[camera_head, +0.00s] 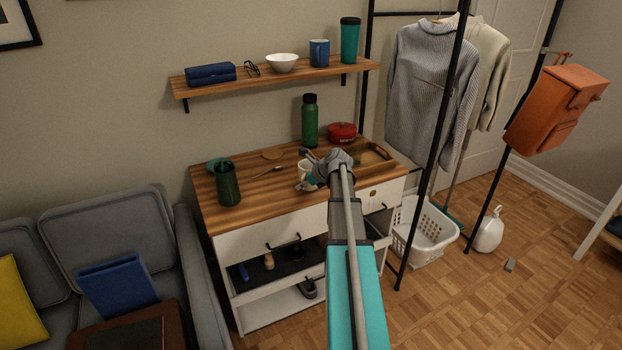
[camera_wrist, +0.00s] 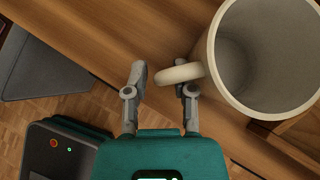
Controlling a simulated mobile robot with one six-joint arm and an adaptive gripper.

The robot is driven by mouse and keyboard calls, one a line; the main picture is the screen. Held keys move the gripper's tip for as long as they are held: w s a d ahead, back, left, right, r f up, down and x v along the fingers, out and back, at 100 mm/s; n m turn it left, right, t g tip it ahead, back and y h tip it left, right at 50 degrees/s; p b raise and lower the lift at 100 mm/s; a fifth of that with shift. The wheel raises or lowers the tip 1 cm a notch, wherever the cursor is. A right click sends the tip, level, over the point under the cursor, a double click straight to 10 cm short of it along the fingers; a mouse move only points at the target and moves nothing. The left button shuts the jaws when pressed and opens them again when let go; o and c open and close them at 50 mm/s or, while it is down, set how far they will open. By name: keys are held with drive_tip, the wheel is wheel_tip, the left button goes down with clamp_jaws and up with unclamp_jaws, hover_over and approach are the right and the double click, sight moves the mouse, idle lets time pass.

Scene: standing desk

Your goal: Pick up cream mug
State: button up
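The cream mug (camera_head: 303,168) stands on the wooden desk top, partly hidden by my gripper (camera_head: 311,170) in the head view. In the wrist view the mug (camera_wrist: 265,55) fills the upper right, its open mouth facing the camera. Its handle (camera_wrist: 178,73) points left. My gripper (camera_wrist: 163,82) is open, with one finger left of the handle and the other just below it, overlapping the handle in the picture. The handle's end reaches into the gap between the fingers. I cannot tell whether either finger touches it.
On the desk (camera_head: 235,217) stand a dark green cup (camera_head: 228,185), a green bottle (camera_head: 309,120), a red pot (camera_head: 342,132) and a wooden tray (camera_head: 378,163). A shelf (camera_head: 255,80) hangs above. A clothes rack post (camera_head: 432,150) stands at right.

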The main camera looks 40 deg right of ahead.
sight(303, 180)
clamp_jaws()
drive_tip(key=shift+r+p, duration=0.4)
idle(0.6)
drive_tip(key=shift+r+p, duration=1.15)
drive_tip(key=s+a+f+p+v, duration=0.1)
drive_tip(key=p+v, duration=0.4)
drive_tip(key=v, duration=0.3)
drive_tip(key=s+a+f+p+v, duration=0.1)
drive_tip(key=p+v, duration=0.4)
drive_tip(key=v, duration=0.3)
drive_tip(key=shift+s+r, duration=0.25)
drive_tip(key=shift+s, duration=0.35)
idle(0.3)
